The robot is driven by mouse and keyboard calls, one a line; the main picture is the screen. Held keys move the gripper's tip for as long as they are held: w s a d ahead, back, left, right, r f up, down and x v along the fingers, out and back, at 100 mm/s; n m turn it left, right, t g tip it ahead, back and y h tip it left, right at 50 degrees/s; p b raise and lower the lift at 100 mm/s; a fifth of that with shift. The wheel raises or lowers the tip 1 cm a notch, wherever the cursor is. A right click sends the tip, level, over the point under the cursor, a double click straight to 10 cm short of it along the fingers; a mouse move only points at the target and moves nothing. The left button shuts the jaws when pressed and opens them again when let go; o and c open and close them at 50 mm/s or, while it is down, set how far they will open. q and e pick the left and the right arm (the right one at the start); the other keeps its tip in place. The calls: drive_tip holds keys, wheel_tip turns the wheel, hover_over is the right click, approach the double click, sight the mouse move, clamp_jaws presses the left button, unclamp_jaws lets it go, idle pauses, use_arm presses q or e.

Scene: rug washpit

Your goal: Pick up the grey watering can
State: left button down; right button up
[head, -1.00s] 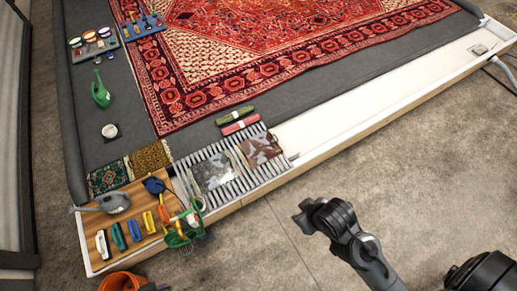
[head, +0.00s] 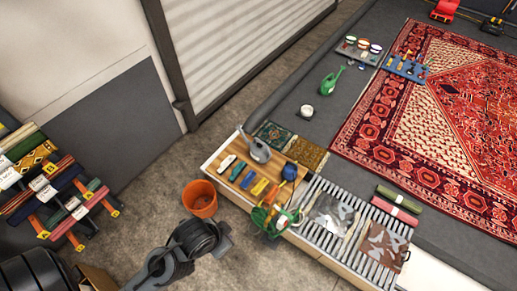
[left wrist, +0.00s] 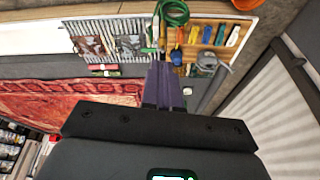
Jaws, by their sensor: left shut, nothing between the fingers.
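The grey watering can (head: 258,150) stands at the back left corner of the wooden board (head: 222,160) in the head view. In the left wrist view the can (left wrist: 207,62) is to the right of my fingers, partly against the board's edge. My left gripper (left wrist: 161,68) shows purple fingers, shut and empty, apart from the can. In the head view a dark arm of mine reaches in at the lower left, with no fingers discernible. My right gripper is not in view.
Several coloured brushes (head: 259,186) lie on the board near the can. A green coiled hose (head: 265,219) and a slatted rack (head: 328,236) are to the right. An orange bucket (head: 200,198) stands on the floor in front. A green watering can (head: 329,84) stands farther back.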

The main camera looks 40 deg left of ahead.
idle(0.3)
use_arm(q)
drive_tip(key=c, duration=1.2)
unclamp_jaws()
